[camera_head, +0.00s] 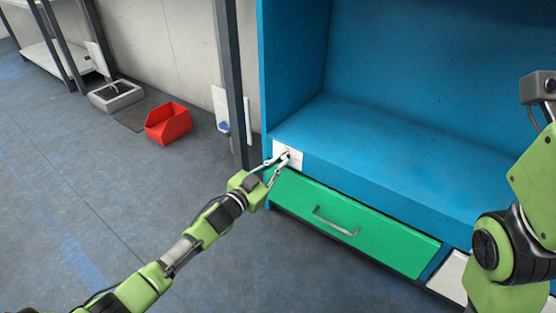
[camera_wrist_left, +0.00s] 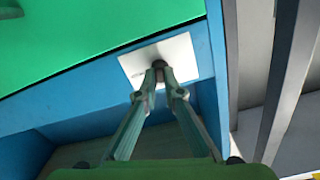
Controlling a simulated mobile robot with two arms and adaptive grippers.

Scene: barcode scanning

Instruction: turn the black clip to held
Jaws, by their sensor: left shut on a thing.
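The black clip (camera_head: 286,154) sits on a white square plate (camera_head: 294,164) at the left front corner of the blue cabinet, above the green drawer. In the left wrist view the clip (camera_wrist_left: 158,64) shows as a small dark knob on the white plate (camera_wrist_left: 184,55). My left gripper (camera_head: 281,160) reaches the plate from the front, and its fingertips (camera_wrist_left: 161,76) close in on the clip. It is shut on the clip, whose sides the fingertips partly hide. I cannot tell which way the clip is turned. My right gripper is out of view.
The green drawer (camera_head: 370,228) with a grey handle (camera_head: 336,222) is below and right of the plate. The blue cabinet's open shelf (camera_head: 400,150) is empty. A dark post (camera_head: 233,90) stands left of the cabinet. A red bin (camera_head: 168,124) and a grey box (camera_head: 116,96) lie on the floor.

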